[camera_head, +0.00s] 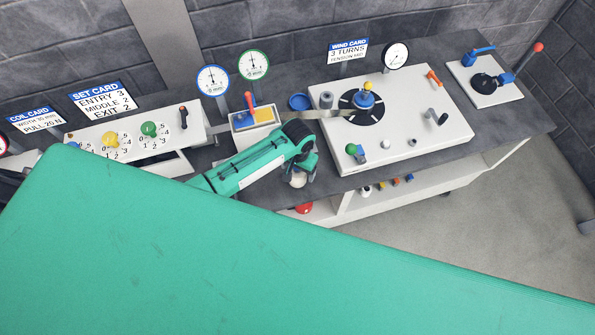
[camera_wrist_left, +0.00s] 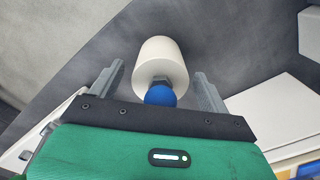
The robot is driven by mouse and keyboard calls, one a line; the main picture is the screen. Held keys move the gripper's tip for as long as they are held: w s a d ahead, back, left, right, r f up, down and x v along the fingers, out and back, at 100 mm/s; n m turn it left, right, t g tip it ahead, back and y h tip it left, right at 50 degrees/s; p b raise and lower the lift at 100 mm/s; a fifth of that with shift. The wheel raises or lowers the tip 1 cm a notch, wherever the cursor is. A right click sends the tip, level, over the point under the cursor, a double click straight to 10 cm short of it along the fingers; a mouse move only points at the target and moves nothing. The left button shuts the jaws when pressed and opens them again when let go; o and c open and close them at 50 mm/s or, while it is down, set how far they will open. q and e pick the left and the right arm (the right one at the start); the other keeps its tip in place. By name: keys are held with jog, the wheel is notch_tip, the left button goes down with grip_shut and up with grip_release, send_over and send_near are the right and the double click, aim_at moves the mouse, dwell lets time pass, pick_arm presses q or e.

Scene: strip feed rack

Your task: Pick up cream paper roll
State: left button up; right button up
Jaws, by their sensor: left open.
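The cream paper roll (camera_wrist_left: 160,60) shows in the left wrist view, end towards the camera, with a small grey fitting and a blue ball (camera_wrist_left: 160,95) at its near end. The roll lies between the two finger lines of my left gripper (camera_wrist_left: 159,72), with gaps on both sides. The fingers are apart and hold nothing. In the head view my left gripper (camera_head: 301,172) points down at the bench's front edge, and a pale rounded piece, likely the roll (camera_head: 297,181), shows just beneath it, partly hidden. My right gripper is not in view.
A white winding plate (camera_head: 440,125) with a dial and knobs stands to the right of the gripper. A shelf (camera_head: 372,204) below the bench holds small coloured parts.

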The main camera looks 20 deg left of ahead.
pick_arm(q)
jog(key=shift+f, duration=0.35)
jog(key=c, duration=1.1)
